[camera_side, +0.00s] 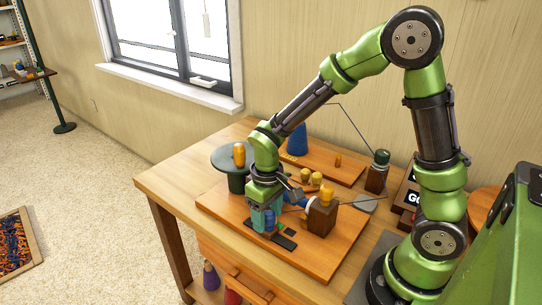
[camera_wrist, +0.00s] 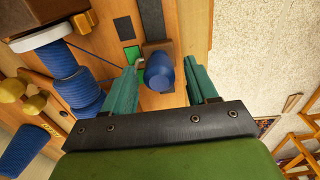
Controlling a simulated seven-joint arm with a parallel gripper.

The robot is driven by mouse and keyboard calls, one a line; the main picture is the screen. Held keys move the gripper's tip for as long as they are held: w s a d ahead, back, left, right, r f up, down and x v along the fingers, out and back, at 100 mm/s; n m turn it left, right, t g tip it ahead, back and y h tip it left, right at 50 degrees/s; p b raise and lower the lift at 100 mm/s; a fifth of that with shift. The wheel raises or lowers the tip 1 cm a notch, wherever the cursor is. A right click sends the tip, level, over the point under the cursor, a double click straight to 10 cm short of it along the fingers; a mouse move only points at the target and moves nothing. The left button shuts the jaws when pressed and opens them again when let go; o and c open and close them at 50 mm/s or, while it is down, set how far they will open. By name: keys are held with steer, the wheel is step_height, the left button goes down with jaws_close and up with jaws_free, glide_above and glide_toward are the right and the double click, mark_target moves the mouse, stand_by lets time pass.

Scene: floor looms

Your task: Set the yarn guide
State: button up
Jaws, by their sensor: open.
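My gripper (camera_side: 264,222) points down over the wooden board (camera_side: 225,207) on the bench. In the wrist view my gripper (camera_wrist: 163,66) is open, with one teal finger on each side of a blue rounded knob (camera_wrist: 159,75). The left finger looks close to the knob; a wider gap shows on the right. The knob sits by a brown block (camera_wrist: 157,47) and a small metallic hook-like piece; I take this to be the yarn guide. A green patch (camera_wrist: 132,55) and a dark pad (camera_wrist: 125,28) lie beside it. In the side view my fingers hide most of the guide.
A wooden block with an orange top (camera_side: 322,216) stands right of my gripper. A dark round stand (camera_side: 237,182) with an orange spool is behind left. A blue cone (camera_side: 297,139) stands farther back. In the wrist view, blue yarn (camera_wrist: 75,85) lies left of my fingers.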

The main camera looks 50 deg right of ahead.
steer(key=shift+f, duration=0.45)
steer(key=shift+c, duration=0.2)
jaws_close()
